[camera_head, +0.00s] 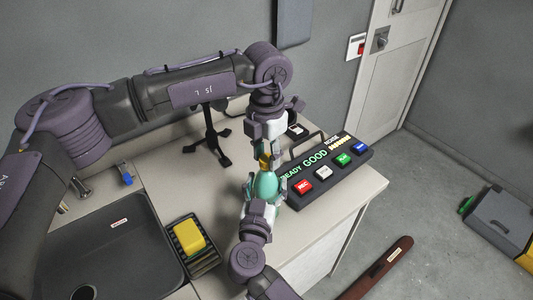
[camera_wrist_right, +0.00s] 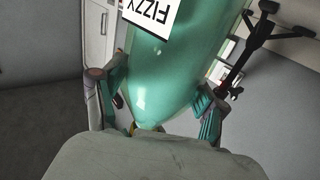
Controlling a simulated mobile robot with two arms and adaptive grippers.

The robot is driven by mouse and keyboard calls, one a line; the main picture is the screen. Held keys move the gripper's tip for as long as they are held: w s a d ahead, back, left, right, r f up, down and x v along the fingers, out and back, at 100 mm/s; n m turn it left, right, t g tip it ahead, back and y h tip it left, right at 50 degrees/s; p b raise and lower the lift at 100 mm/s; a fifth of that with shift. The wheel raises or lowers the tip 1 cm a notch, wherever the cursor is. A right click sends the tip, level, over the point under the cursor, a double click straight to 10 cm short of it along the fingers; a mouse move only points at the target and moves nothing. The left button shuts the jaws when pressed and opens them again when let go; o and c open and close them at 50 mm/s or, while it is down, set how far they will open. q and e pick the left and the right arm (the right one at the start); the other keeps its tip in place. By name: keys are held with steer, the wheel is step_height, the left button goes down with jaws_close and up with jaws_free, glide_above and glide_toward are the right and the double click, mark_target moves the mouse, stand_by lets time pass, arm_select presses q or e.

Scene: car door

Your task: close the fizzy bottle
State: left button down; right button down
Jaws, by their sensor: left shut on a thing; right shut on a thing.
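The teal fizzy bottle (camera_head: 265,186) is held above the counter, and its FIZZY label shows in the right wrist view on the bottle (camera_wrist_right: 165,55). My right gripper (camera_head: 262,196) is shut around the bottle's body, with a finger on each side in the right wrist view. My left gripper (camera_head: 267,148) comes down from above and is shut on a small yellow-orange cap (camera_head: 265,160) at the bottle's top end. Whether the cap is seated on the neck or just touching it cannot be told; the fingers hide the join.
A dark panel with coloured buttons (camera_head: 325,173) stands close on the right. A yellow sponge (camera_head: 189,237) sits in a dark rack beside the sink (camera_head: 110,250). A black stand (camera_head: 211,140) is behind. The counter's right edge is near, with open floor beyond.

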arm_select(q)
steer(key=m, duration=0.4)
steer(key=shift+m, duration=0.4)
steer(key=m, duration=0.5)
steer(key=shift+m, duration=0.4)
steer(key=c, duration=0.6)
jaws_free()
steer(key=shift+c, duration=0.2)
steer(key=shift+r, duration=0.1)
step_height(320, 180, up, 12)
arm_select(e)
jaws_free()
